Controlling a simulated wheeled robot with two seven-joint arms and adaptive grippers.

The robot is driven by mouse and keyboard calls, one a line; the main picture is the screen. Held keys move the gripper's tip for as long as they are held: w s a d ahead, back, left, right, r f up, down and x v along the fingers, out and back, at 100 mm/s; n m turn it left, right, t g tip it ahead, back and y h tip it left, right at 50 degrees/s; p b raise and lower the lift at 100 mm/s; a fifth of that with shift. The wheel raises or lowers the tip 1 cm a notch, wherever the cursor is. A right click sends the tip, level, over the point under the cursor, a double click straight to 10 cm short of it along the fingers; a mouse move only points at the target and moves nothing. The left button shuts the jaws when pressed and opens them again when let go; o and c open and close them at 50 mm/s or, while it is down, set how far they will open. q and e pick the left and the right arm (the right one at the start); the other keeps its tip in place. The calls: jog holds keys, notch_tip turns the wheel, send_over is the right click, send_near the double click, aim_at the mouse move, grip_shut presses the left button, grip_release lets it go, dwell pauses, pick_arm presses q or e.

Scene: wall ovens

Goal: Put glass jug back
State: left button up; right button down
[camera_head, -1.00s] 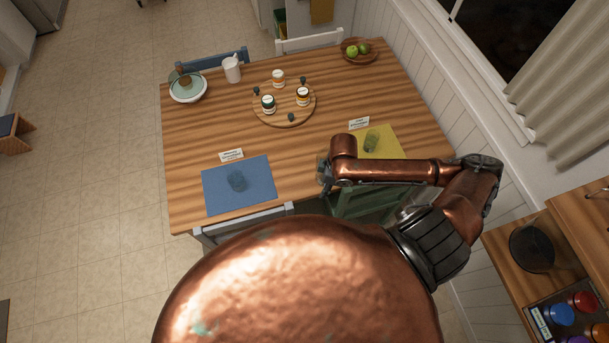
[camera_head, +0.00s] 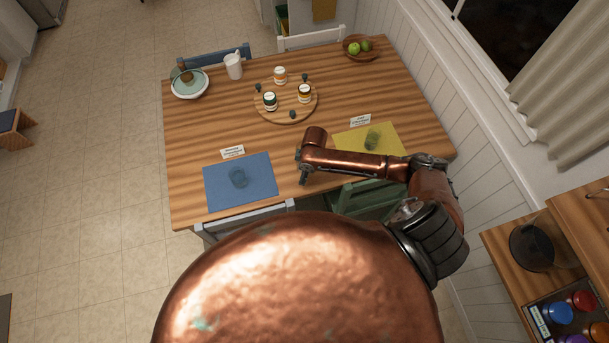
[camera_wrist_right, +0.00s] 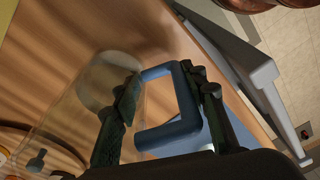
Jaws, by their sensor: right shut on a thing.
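In the right wrist view, my right gripper (camera_wrist_right: 170,105) is shut on the blue handle (camera_wrist_right: 187,88) of the glass jug (camera_wrist_right: 75,110). The jug's clear body extends to the left of the fingers, with its edges faint. In the head view, my right gripper (camera_head: 303,177) hangs over the front middle of the table, between the blue mat (camera_head: 215,197) and the yellow mat (camera_head: 391,134). The jug is hard to make out there. My left gripper is not in view.
The table (camera_head: 200,125) bears a glass (camera_head: 238,177) on the blue mat and another (camera_head: 372,138) on the yellow mat. A round board (camera_head: 284,112) with jars stands mid-table. A white pitcher (camera_head: 233,66), plates (camera_head: 190,90) and a fruit bowl (camera_head: 352,56) stand at the back. Chairs surround it.

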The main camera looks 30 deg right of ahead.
jog(key=shift+f, duration=0.65)
jog(key=shift+f, duration=0.1)
jog(key=c, duration=1.2)
grip_release()
jog(key=shift+f, duration=0.1)
jog(key=r, duration=0.4)
jog(key=d+r, duration=0.1)
jog(key=r, duration=0.3)
jog(key=s+r, duration=0.1)
jog(key=r, duration=0.3)
jog(key=shift+d+r, duration=0.1)
jog(key=shift+d, duration=0.05)
